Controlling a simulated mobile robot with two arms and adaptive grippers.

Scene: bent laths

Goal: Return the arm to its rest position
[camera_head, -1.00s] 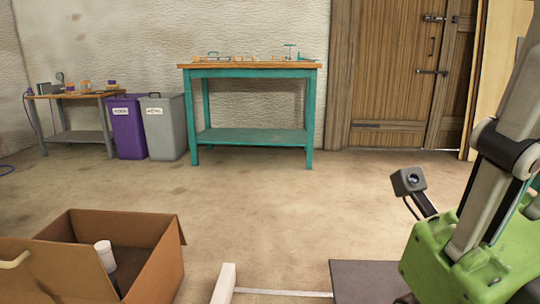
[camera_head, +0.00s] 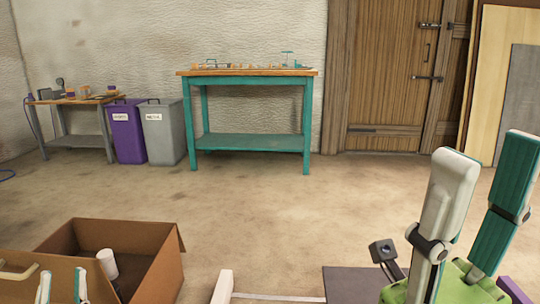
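My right gripper (camera_head: 488,152) rises large at the lower right, close to the camera. Its pale and teal fingers point up and stand apart, with only background between them. Its green body is partly cut off by the bottom edge. My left gripper (camera_head: 62,274) shows only as two small pale and teal fingertips at the bottom left, in front of the cardboard box's near wall. The tips are apart and nothing shows between them. The rest of the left arm is out of frame.
An open cardboard box (camera_head: 152,272) with a tilted white cup (camera_head: 108,263) stands at lower left. A dark panel (camera_head: 347,284) and pale block (camera_head: 222,287) lie at the bottom. A teal workbench (camera_head: 250,142), purple bin (camera_head: 128,138) and grey bin (camera_head: 162,138) stand behind open floor.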

